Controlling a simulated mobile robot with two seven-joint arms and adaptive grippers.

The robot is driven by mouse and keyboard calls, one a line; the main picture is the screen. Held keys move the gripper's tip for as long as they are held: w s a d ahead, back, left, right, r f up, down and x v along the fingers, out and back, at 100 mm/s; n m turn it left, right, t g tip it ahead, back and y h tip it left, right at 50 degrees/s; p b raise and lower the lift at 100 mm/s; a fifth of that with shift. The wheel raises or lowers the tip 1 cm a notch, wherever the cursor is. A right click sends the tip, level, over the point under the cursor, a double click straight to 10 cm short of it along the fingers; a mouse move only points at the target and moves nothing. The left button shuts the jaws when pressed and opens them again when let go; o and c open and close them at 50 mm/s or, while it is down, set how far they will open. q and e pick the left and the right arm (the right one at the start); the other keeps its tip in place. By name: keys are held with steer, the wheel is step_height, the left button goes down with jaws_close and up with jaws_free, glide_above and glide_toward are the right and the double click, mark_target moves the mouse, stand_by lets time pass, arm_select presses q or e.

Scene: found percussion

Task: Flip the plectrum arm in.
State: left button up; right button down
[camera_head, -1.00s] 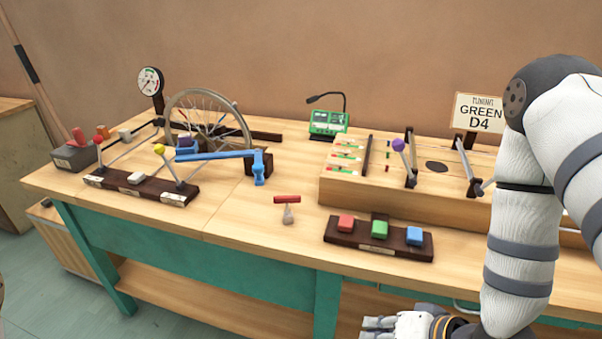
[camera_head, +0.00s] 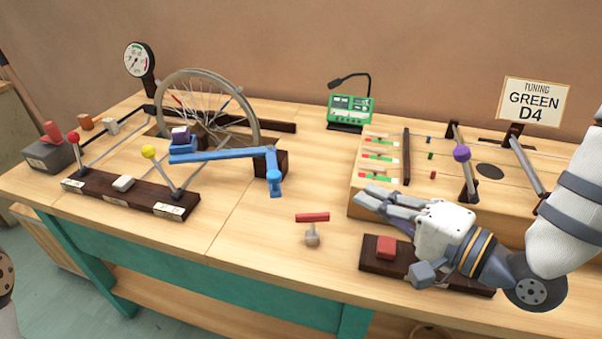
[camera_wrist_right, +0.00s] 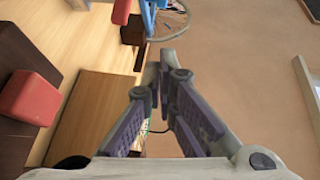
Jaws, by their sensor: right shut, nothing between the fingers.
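The plectrum arm (camera_head: 225,154) is a blue bar lying across the front of a spoked wheel (camera_head: 208,112). Its left end carries a purple block close to the wheel, and its right end has a blue bent handle (camera_head: 274,180) hanging at a dark wooden block. Part of the blue shows at the top of the right wrist view (camera_wrist_right: 148,14). My right gripper (camera_head: 366,201) is shut and empty, to the right of the handle and apart from it, above the dark button board. Its fingers also show together in the wrist view (camera_wrist_right: 160,70). My left gripper is out of view.
A small red-topped T-handle (camera_head: 312,218) stands on the bench between the gripper and wheel. A red button (camera_head: 387,247) shows on the board below the gripper. Levers with red and yellow knobs (camera_head: 149,152) stand left. A green meter box (camera_head: 349,110) is behind.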

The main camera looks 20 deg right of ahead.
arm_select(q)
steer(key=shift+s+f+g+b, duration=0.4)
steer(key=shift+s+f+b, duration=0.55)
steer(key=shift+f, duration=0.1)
arm_select(e)
steer(key=s+a+x, duration=0.1)
steer(key=a+x, duration=0.1)
steer(key=x, duration=1.1)
steer(key=shift+f, duration=0.3)
steer(key=shift+s+a, duration=0.1)
steer(key=shift+a, duration=0.1)
